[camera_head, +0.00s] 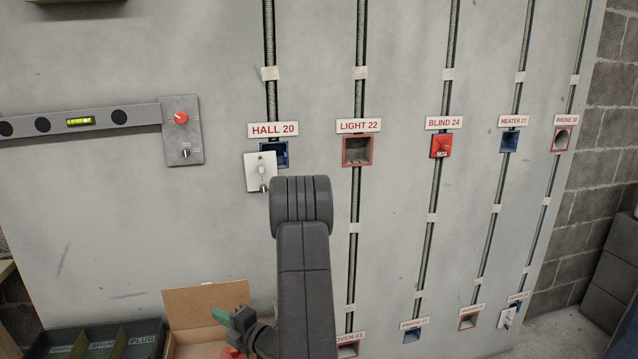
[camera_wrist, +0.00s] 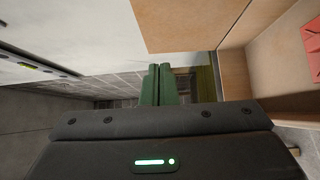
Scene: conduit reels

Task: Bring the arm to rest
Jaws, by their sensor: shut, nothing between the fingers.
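My gripper (camera_head: 217,314) is at the lower left of the head view, in front of the raised flap of an open cardboard box (camera_head: 205,304). Its green fingers also show in the wrist view (camera_wrist: 160,70), side by side and shut with nothing between them. My arm rises in front of the wall panel (camera_head: 120,215) and bends down toward the box. The arm hides part of the panel, and my gripper hides part of the box.
A dark green divided tray (camera_head: 60,343) stands left of the box. A red piece (camera_wrist: 312,40) lies in the box. The panel carries vertical conduits and labelled outlet boxes, with a white plate (camera_head: 254,173) at HALL 20 and a spirit level (camera_head: 80,121). Floor shows at the right.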

